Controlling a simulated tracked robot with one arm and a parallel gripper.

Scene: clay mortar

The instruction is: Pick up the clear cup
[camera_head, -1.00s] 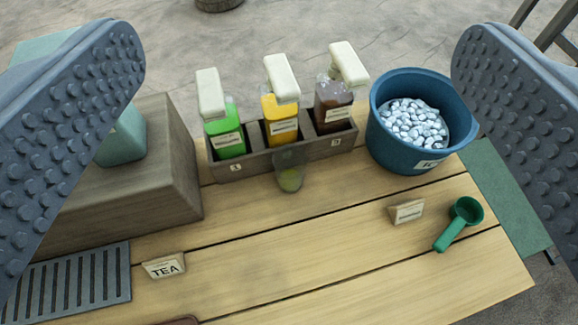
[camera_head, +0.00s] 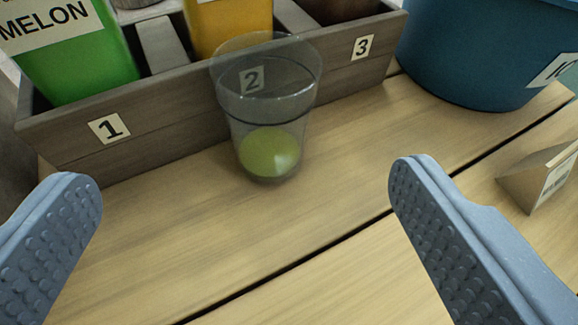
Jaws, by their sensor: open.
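The clear cup (camera_head: 268,108) stands upright on the wooden table, close in front of the bottle rack. A little green stuff shows at its bottom. The rack's number 2 label shows through its wall. My gripper (camera_head: 245,185) is open, with one blue-grey studded finger at the left and one at the right of the picture. The cup is ahead of the fingertips and between them in the picture, with no visible contact. Nothing is held.
The wooden rack (camera_head: 165,118) holds a green bottle (camera_head: 75,55) marked melon, a yellow bottle (camera_head: 228,22) and a dark one. A blue bucket (camera_head: 470,50) stands right. A small wooden sign (camera_head: 540,178) is beyond the right finger. The table (camera_head: 230,245) before the cup is clear.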

